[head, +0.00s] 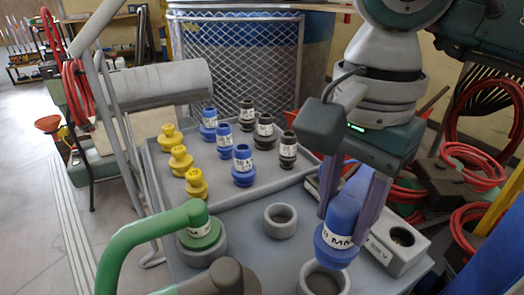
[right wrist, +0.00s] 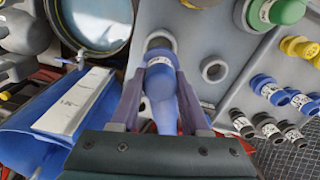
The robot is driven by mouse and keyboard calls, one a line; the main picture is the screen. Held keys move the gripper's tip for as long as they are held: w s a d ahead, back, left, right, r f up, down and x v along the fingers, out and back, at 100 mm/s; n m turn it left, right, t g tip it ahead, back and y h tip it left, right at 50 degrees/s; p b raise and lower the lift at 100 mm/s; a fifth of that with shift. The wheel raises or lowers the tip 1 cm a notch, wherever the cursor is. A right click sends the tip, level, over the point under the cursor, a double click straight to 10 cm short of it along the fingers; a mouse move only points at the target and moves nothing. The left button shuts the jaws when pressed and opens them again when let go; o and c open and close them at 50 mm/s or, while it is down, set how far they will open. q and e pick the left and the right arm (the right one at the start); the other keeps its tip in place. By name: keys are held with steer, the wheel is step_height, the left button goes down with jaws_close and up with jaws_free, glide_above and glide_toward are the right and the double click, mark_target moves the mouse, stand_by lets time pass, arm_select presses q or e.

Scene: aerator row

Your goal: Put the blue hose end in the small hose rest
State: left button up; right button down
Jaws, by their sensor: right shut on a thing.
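The blue hose end (head: 338,240), with a white label, hangs roughly upright in my right gripper (head: 345,205). It also shows in the right wrist view (right wrist: 160,78) between the two purple fingers. Its lower end is just above or at the back rim of a grey ring-shaped rest (head: 311,287) at the front; I cannot tell whether they touch. The smaller grey ring-shaped rest (head: 281,231) stands empty to the left and farther back. It also shows in the right wrist view (right wrist: 214,77). My left gripper is not in view.
A green hose end (head: 201,222) stands in a large grey rest (head: 202,258) at left. A dark hose part (head: 222,279) is at the front. Yellow, blue and black fittings stand on the tray (head: 222,201) behind. A grey block with a round socket (head: 415,250) is at right.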

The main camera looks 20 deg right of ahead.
mark_target(335, 246)
steer(key=shift+f+b, duration=1.4)
steer(key=shift+f, duration=0.75)
steer(key=shift+r, duration=0.15)
steer(key=shift+f+b, duration=1.1)
steer(key=shift+b, duration=0.2)
steer(key=shift+f+b, duration=1.05)
steer(key=shift+c, duration=1.5)
jaws_free()
